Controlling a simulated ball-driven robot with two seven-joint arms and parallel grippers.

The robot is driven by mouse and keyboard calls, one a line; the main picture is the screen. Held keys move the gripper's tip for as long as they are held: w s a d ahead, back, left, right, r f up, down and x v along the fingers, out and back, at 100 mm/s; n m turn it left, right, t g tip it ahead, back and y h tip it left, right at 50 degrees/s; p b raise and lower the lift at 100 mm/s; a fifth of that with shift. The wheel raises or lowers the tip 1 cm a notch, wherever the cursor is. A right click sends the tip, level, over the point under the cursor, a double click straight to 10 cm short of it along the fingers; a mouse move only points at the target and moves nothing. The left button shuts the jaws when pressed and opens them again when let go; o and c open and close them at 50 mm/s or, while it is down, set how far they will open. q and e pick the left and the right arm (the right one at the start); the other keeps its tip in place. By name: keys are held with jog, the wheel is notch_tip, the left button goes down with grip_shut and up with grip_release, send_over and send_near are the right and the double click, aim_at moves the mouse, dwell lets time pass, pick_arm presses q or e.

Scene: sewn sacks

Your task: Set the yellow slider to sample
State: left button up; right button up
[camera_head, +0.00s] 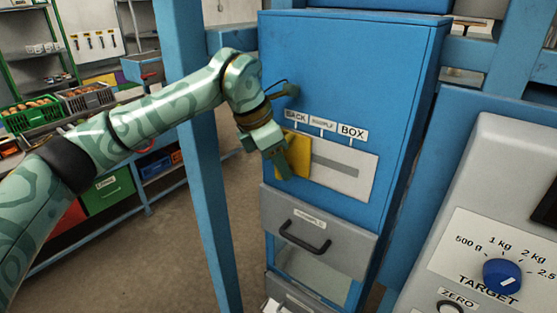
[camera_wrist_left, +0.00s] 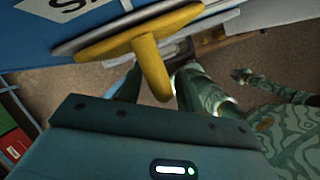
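The yellow slider (camera_head: 299,154) sits at the left end of a horizontal slot in a pale plate (camera_head: 345,172) on a blue cabinet, below the SACK label (camera_head: 297,117). The SAMPLE label (camera_head: 322,124) is to its right, over the middle, and BOX (camera_head: 352,132) is at the right. My left gripper (camera_head: 266,154) is at the slider's left side, its fingers apart and partly covering it. In the left wrist view the slider's yellow plate and peg (camera_wrist_left: 150,68) stand just beyond my gripper; contact cannot be told. My right gripper is out of view.
A grey drawer (camera_head: 318,232) with a black handle lies under the slot. A grey panel with a blue TARGET knob (camera_head: 501,275) stands at the right. A blue post (camera_head: 205,170) rises left of the cabinet. Shelves with crates are behind at left.

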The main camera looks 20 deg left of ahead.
aim_at(304, 171)
pick_arm(q)
grip_shut()
jog(key=d, duration=0.2)
jog(key=s+d, duration=0.1)
jog(key=s+d+b, duration=0.1)
jog(key=d, duration=0.1)
jog(key=shift+d, duration=0.35)
grip_release()
